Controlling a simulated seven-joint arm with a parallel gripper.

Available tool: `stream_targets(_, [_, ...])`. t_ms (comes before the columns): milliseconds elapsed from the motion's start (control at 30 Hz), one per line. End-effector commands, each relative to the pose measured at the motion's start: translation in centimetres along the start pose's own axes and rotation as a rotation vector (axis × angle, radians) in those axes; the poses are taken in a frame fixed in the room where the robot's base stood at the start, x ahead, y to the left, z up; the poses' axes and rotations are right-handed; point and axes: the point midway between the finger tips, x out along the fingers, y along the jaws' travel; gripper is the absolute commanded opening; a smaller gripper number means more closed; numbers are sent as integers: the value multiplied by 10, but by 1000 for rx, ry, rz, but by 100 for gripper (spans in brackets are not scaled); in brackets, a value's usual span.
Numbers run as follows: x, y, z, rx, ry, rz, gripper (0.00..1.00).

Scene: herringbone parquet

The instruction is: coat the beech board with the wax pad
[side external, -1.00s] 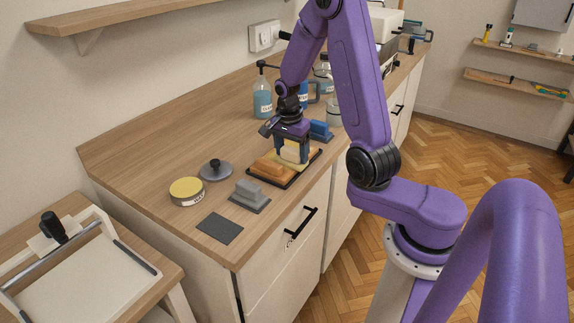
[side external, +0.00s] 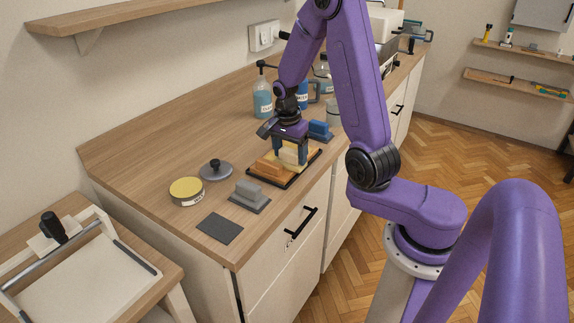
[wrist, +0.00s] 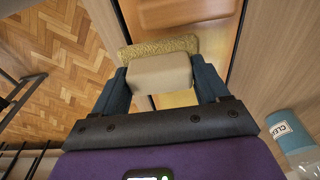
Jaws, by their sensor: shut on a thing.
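The beech board (side external: 312,157) lies on a dark-edged holder near the counter's front edge. Its pale wood shows around my gripper, and a pale strip shows in the wrist view (wrist: 172,99). My gripper (side external: 291,157) is shut on the wax pad (side external: 293,153), a cream block with a yellowish, textured base. In the wrist view the pad (wrist: 160,73) sits between both fingers, base against or just above the board; exact contact is hidden. An orange-brown block or raised area (side external: 270,169) lies at the left end of the holder.
A grey block (side external: 249,194), dark square sheet (side external: 220,228), round yellow-topped tin (side external: 187,191) and grey knobbed disc (side external: 216,169) stand left of the board. The counter's back left is clear.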

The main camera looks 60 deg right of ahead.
Motion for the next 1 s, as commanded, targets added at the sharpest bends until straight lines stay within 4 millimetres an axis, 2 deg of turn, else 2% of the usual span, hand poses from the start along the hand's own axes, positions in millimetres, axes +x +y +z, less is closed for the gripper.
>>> stream_targets(100, [1, 0, -8, 1, 0, 1, 44])
stream_targets(300, [1, 0, -8, 0, 0, 1, 44])
stream_targets(667, [-2, 0, 18, -2, 0, 0, 44])
stream_targets(1000, [-1, 0, 13, 1, 0, 0, 44])
